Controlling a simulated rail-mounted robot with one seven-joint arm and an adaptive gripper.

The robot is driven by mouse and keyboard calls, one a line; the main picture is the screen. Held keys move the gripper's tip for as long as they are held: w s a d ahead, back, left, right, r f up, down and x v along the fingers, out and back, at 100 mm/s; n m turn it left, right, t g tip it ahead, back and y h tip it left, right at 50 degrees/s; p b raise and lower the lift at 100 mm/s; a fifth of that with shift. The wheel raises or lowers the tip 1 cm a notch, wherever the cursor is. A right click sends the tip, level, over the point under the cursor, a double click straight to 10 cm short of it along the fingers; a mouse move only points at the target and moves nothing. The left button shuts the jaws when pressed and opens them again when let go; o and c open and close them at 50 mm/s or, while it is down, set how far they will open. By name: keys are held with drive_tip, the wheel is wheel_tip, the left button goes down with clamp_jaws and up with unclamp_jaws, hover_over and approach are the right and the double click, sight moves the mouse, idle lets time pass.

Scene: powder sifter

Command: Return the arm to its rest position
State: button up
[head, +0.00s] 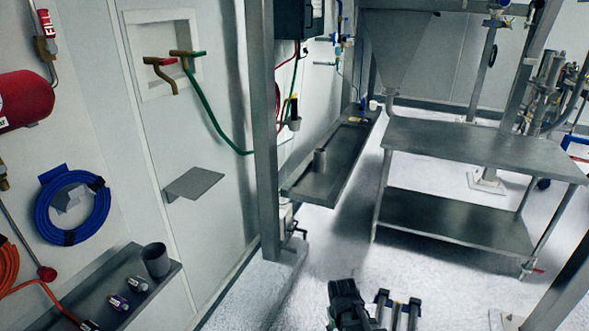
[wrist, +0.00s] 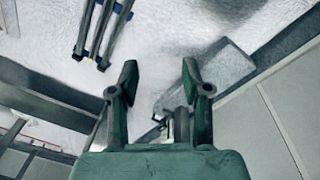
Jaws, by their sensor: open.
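My gripper (wrist: 160,84) shows in the wrist view with its two green fingers spread apart. Nothing is between the fingertips, and the gripper is empty. Pale floor and a grey flat panel (wrist: 222,70) lie beyond the fingers, and the fingers touch nothing that I can see. In the head view a dark part of my arm shows low in the middle, cut by the bottom edge. The fingers cannot be made out clearly there.
A steel two-level table (head: 470,145) stands at right. A long narrow shelf (head: 305,190) runs beside a steel post (head: 262,130). A small wall shelf (head: 193,182) and a lower shelf with a grey cup (head: 155,260) are at left. Open floor (head: 440,285) lies before the table.

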drive_tip(key=s+d+f+g+b, duration=0.1)
drive_tip(key=s+f+g, duration=0.1)
drive_tip(key=s+f, duration=0.5)
drive_tip(key=s+d+f+m+g, duration=0.1)
drive_tip(key=s+f+g, duration=0.2)
drive_tip(key=s+f, duration=0.5)
drive_tip(key=s+f+m+g+b, duration=0.1)
drive_tip(key=s+f, duration=0.6)
drive_tip(key=s, duration=1.1)
drive_tip(key=shift+s+d+f+g+y+b, duration=0.2)
drive_tip(key=shift+d+g+y+b, duration=0.2)
drive_tip(key=shift+g, duration=0.5)
